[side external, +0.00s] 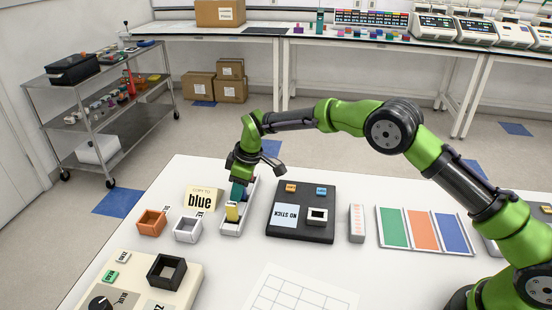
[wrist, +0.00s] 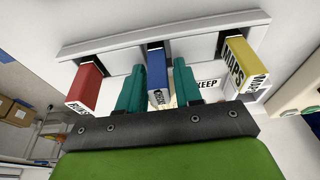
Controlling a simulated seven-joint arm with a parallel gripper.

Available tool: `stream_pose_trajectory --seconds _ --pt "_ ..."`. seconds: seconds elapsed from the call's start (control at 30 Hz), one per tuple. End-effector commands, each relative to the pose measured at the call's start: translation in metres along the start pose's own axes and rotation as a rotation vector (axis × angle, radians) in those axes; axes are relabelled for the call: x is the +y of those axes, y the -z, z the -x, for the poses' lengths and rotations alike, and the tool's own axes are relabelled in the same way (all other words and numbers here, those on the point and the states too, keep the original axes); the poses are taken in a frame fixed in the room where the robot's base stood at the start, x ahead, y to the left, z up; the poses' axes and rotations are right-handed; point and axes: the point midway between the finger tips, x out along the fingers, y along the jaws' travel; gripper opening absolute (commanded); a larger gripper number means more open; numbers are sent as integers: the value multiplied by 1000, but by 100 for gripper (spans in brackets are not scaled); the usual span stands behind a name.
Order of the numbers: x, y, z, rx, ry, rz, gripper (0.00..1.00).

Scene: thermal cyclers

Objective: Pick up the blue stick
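The blue stick (wrist: 157,80) stands in the middle slot of a white rack (wrist: 118,50), between a red stick (wrist: 84,88) and a yellow stick (wrist: 245,65). My gripper (wrist: 158,66) is open, with one teal finger on each side of the blue stick. Narrow gaps seem to show between the fingers and the stick. In the side view my gripper (side external: 238,191) points down over the rack (side external: 231,230), behind the yellow stick (side external: 232,212). The blue and red sticks cannot be made out there.
A colour-striped tray (side external: 424,231) lies farther right.

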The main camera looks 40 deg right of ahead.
Motion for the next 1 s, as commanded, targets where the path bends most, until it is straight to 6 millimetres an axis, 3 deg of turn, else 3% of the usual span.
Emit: stream_pose_trajectory --seconds 0.03,0.2,0.57,0.87,1.0 --pt "0 0 0 0 0 0 26" --pt "0 0 0 0 0 0 0" --pt "0 1 4 1 0 0 0" --pt "1 11 36 4 -2 1 0" --pt "-7 -3 41 -1 1 -1 0"
